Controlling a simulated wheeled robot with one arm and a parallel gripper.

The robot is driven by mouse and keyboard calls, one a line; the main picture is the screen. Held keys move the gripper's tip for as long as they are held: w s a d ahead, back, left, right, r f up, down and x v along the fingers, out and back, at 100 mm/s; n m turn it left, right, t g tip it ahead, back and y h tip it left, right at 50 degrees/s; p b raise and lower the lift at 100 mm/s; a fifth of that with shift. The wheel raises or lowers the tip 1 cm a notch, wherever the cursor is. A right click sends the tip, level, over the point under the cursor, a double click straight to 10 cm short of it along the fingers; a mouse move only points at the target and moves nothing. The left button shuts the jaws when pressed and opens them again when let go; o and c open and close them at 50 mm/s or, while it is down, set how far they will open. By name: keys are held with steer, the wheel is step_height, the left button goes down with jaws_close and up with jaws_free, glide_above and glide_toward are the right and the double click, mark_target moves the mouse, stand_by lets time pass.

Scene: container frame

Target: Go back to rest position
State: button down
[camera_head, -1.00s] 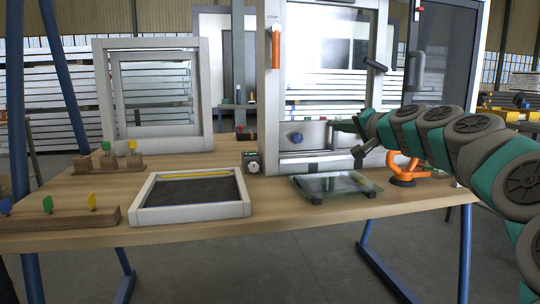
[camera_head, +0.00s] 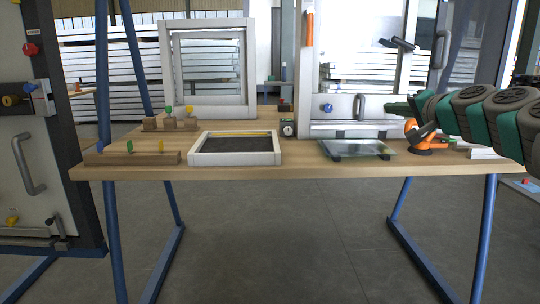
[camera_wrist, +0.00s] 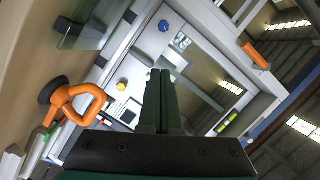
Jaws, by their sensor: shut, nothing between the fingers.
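My gripper (camera_wrist: 160,100) is shut and empty in the wrist view, its two dark green fingers pressed together. In the head view my gripper (camera_head: 398,107) is at the right, held in the air above the right part of the table, with my arm reaching in from the right edge. The workbench (camera_head: 330,178) stands below it on blue legs. Nothing is held.
On the bench are a frame tray (camera_head: 280,157), a glass plate (camera_head: 357,148), an orange suction handle (camera_head: 425,138) and wooden blocks with coloured tabs (camera_head: 100,158). Upright frames stand behind. A door panel (camera_head: 30,160) is at left. Floor in front is clear.

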steer(key=s+a+f+n+g+y, duration=0.1)
steer(key=s+a+f+n+g, duration=0.2)
steer(key=a, duration=0.4)
steer(key=s+a+f+n+g+y, duration=0.1)
steer(key=s+a+f, duration=0.2)
steer(key=a+f, duration=0.3)
steer(key=s+a+f+n+g, duration=0.3)
steer(key=s+a+f+g, duration=0.2)
steer(key=s+a+f, duration=0.4)
steer(key=s+d+f+g+h, duration=0.2)
steer(key=s+f, duration=0.4)
steer(key=s, duration=0.4)
steer(key=s+d+f+n+g+h+p, duration=0.1)
steer(key=s+d+f+g+h, duration=0.1)
steer(key=s+f, duration=0.4)
steer(key=s+d+f+g+h+p, duration=0.1)
steer(key=s+f, duration=0.5)
steer(key=s, duration=1)
steer(key=d+g+h, duration=0.1)
steer(key=d+g, duration=0.1)
steer(key=g, duration=0.1)
steer(key=shift+f+n+g, duration=0.15)
steer(key=shift+n+g, duration=0.15)
